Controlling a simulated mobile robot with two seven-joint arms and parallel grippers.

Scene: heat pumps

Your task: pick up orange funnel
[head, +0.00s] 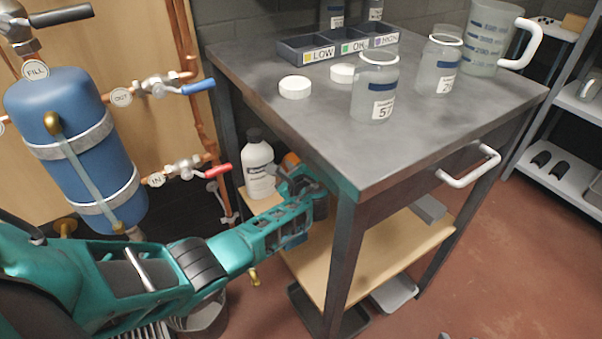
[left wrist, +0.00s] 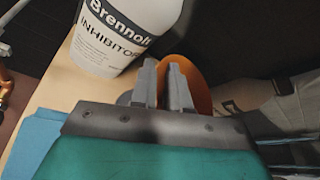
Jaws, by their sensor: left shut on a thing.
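The orange funnel (head: 290,160) is on the lower wooden shelf of the dark table, mostly hidden behind my left gripper in the head view. In the left wrist view its orange cone (left wrist: 187,75) shows just beyond the fingertips. My left gripper (head: 298,182) reaches in under the tabletop. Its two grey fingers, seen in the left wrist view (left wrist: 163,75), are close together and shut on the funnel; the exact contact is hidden. My right gripper is in neither view.
A white Brennolt inhibitor bottle (head: 258,165) stands on the shelf (head: 375,248), close to the left of my gripper. The tabletop (head: 310,118) overhangs the arm, and a table leg (head: 343,255) stands nearby. A blue tank (head: 75,140) with pipes is at the left.

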